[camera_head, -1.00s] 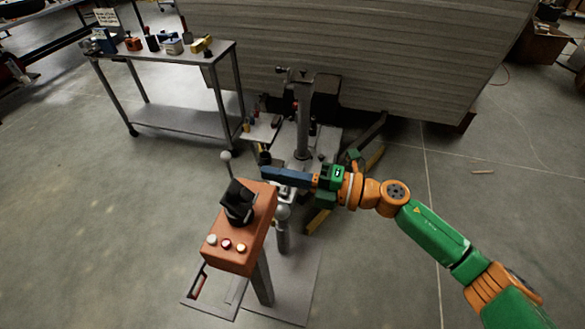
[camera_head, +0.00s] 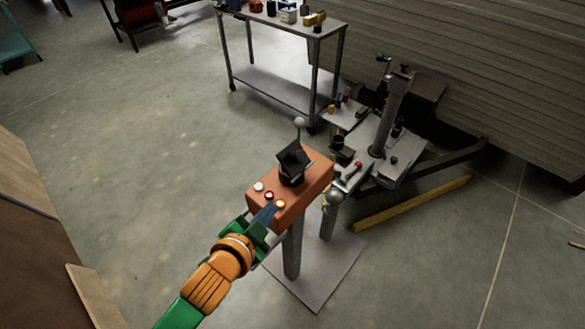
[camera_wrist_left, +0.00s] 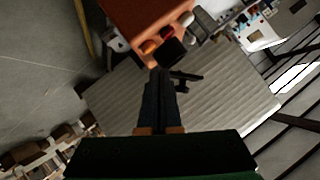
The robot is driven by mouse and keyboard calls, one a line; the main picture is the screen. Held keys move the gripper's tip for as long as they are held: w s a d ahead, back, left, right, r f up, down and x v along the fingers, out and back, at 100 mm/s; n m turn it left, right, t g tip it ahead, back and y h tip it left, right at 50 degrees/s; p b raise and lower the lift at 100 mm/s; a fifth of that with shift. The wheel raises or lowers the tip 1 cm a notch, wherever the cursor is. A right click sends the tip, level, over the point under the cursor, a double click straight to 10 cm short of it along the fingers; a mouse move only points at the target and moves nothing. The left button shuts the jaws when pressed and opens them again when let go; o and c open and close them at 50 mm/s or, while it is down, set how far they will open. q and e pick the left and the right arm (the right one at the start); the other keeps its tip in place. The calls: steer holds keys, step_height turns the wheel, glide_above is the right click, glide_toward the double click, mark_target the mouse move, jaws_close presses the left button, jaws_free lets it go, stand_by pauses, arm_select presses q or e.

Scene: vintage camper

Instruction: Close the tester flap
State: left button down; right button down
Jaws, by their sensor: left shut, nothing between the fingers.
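The tester is an orange box (camera_head: 313,189) on a grey post, with several round buttons along its near edge. A black hinged-looking piece (camera_head: 293,163), which seems to be the flap, stands tilted up on top. My left gripper (camera_head: 267,213) is shut and empty, its fingertips by the box's near left edge, close to the buttons. In the left wrist view, the shut fingers (camera_wrist_left: 161,75) point toward the box (camera_wrist_left: 135,17) and buttons. A dark square (camera_wrist_left: 172,52) lies just beyond the tips. I cannot tell whether they touch. My right gripper is out of view.
A round-topped grey post (camera_head: 332,205) stands right of the tester. Behind it are a trailer hitch and jack (camera_head: 388,115) and a yellow bar (camera_head: 410,204) on the floor. A metal cart (camera_head: 280,88) stands behind. Brown furniture (camera_head: 30,220) is at left.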

mark_target(298, 159)
arm_select(q)
steer(key=d+r+m+t+h, duration=0.2)
steer(key=d+r+m+h, duration=0.15)
steer(key=r, duration=0.55)
steer(key=w+d+f+b, duration=0.2)
steer(key=w+f, duration=0.2)
steer(key=w, duration=0.6)
steer(key=shift+w+d+b, duration=0.2)
steer(key=shift+d+b, duration=0.2)
steer(key=shift+w+a+p, duration=0.1)
steer(key=shift+a+p, duration=0.05)
steer(key=shift+p, duration=0.3)
